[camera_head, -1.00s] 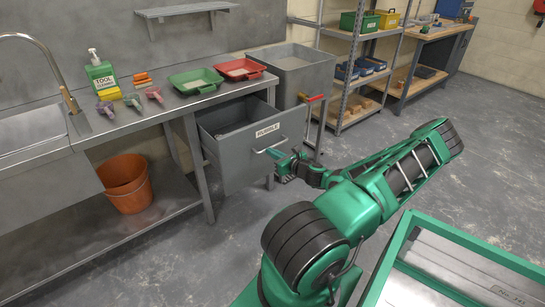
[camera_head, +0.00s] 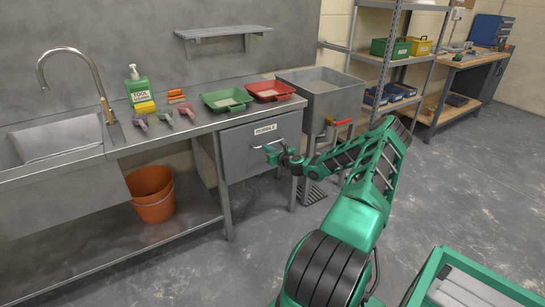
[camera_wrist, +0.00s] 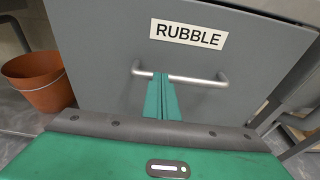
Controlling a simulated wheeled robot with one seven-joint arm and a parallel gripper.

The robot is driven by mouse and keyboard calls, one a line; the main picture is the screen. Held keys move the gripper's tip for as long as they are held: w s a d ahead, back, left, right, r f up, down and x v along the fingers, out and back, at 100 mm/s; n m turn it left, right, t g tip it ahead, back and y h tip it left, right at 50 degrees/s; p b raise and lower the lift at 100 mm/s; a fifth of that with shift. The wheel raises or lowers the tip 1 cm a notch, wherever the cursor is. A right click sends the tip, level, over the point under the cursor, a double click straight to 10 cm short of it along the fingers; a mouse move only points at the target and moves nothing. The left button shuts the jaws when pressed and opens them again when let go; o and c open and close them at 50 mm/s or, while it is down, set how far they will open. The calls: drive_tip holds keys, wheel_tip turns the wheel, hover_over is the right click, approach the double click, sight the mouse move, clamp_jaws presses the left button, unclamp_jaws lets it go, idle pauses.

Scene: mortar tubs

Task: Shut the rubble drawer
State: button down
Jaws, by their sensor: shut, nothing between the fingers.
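The rubble drawer (camera_head: 249,150) has a grey front with a RUBBLE label and now sits in under the bench top, its front about level with the bench frame; no open interior shows. A small remaining gap cannot be told. Its bar handle (camera_wrist: 200,80) runs across the front below the label in the wrist view. My green gripper (camera_head: 272,152) is at the drawer front, fingers shut and empty. In the wrist view the closed fingers (camera_wrist: 160,92) reach up to the left part of the handle; whether they touch it or the front is unclear.
On the bench stand a green tray (camera_head: 227,100), a red tray (camera_head: 270,90), a soap bottle (camera_head: 138,88) and several small tools. An orange bucket (camera_head: 152,194) stands on the lower shelf. A grey tub (camera_head: 320,95) with a red-handled tap is right of the drawer.

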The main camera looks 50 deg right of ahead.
drive_tip(key=shift+w+d+r, duration=0.1)
drive_tip(key=shift+w+d, duration=0.1)
drive_tip(key=shift+w, duration=0.3)
drive_tip(key=shift+w+d+r, duration=0.1)
drive_tip(key=shift+w+d, duration=0.1)
drive_tip(key=shift+w, duration=0.3)
drive_tip(key=shift+w+r, duration=0.1)
drive_tip(key=shift+r, duration=0.05)
drive_tip(key=shift+w+a+r, duration=0.1)
drive_tip(key=shift+a+r, duration=0.05)
drive_tip(key=shift+a, duration=0.15)
drive_tip(key=f+v, duration=0.1)
drive_tip(key=v, duration=1.3)
drive_tip(key=shift+s, duration=0.3)
